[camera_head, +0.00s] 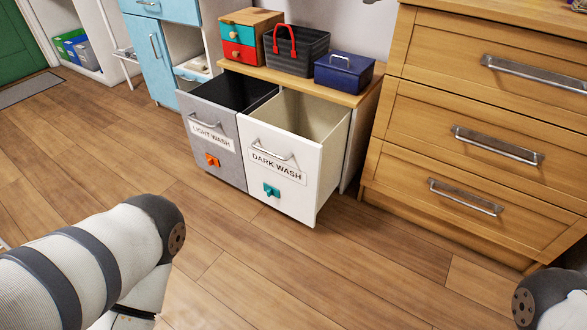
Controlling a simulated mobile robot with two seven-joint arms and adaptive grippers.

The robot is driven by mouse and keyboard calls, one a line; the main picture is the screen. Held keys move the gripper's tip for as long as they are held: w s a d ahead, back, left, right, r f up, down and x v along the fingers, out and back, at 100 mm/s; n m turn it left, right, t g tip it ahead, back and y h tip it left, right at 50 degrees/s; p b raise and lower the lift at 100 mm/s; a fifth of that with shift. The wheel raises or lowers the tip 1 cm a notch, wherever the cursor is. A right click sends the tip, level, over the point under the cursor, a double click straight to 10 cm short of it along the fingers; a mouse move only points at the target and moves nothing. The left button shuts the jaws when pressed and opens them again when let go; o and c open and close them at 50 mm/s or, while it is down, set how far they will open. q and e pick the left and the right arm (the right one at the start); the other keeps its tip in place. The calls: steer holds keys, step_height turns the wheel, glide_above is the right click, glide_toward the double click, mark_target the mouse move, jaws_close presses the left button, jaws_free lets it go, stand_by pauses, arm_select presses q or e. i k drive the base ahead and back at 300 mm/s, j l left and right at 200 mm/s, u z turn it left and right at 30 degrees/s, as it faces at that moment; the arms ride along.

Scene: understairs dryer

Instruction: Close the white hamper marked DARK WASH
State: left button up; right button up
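The white hamper marked DARK WASH (291,199) stands pulled out of its wooden-topped cabinet, with its open inside showing. It has a grey bar handle (274,152) on its front, a label below that and a small teal tag (271,190). Its front faces me and it looks empty as far as I can see. My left arm comes in at the lower left, well apart from the hamper, and its gripper is not visible. Only a small part of my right arm shows at the lower right corner; its gripper is out of view.
A grey LIGHT WASH hamper (212,156) is also pulled out, directly left of it. A dark basket (296,56), a blue box (343,74) and a small drawer box (248,36) stand on the cabinet top. A wooden dresser (470,130) is at right. The floor in front is clear.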

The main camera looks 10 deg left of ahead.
mark_target(295, 144)
steer(key=i+j, duration=0.2)
steer(key=i, duration=0.2)
steer(key=i+j, duration=0.25)
steer(key=i, duration=0.2)
